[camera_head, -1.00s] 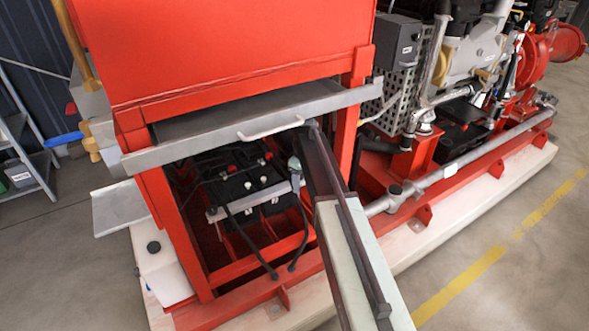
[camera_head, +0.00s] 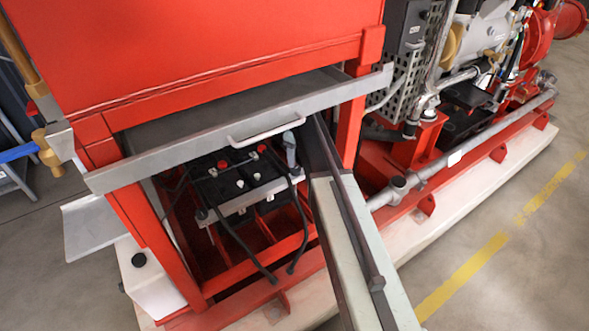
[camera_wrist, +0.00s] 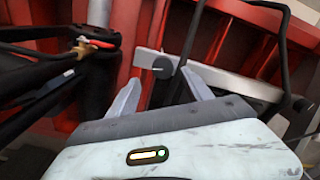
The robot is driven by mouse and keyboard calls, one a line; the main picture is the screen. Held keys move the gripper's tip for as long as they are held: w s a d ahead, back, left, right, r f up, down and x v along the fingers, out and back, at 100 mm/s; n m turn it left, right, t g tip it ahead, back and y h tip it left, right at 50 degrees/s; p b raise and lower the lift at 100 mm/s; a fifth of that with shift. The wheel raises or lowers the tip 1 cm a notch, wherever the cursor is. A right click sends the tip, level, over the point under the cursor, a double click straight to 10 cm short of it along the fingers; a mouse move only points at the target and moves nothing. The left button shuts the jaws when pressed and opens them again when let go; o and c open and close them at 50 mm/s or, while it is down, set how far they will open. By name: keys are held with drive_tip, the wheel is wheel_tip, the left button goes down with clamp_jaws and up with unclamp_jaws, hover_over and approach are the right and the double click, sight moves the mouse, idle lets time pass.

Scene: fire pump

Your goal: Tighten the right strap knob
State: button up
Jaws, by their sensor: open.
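In the head view, the pale strap (camera_head: 243,200) runs across the front of the black battery (camera_head: 235,180) inside the red frame. My arm reaches in under the grey tray, and my gripper cannot be made out clearly there.
A grey tray (camera_head: 225,132) with a handle (camera_head: 266,128) overhangs the battery bay. A red frame post (camera_head: 350,130) stands close beside my arm. Black cables (camera_head: 300,225) hang in front of the battery. In the wrist view, dark cables (camera_wrist: 60,65) crowd the left side.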

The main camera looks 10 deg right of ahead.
sight(296, 169)
drive_tip(key=f+b, duration=0.2)
drive_tip(key=f, duration=0.1)
drive_tip(key=f+b, duration=0.2)
drive_tip(key=f, duration=0.1)
drive_tip(key=shift+s+a+b, duration=0.1)
drive_tip(key=shift+a+b, duration=0.1)
drive_tip(key=shift+b, duration=0.2)
drive_tip(key=shift+r, duration=0.15)
clamp_jaws()
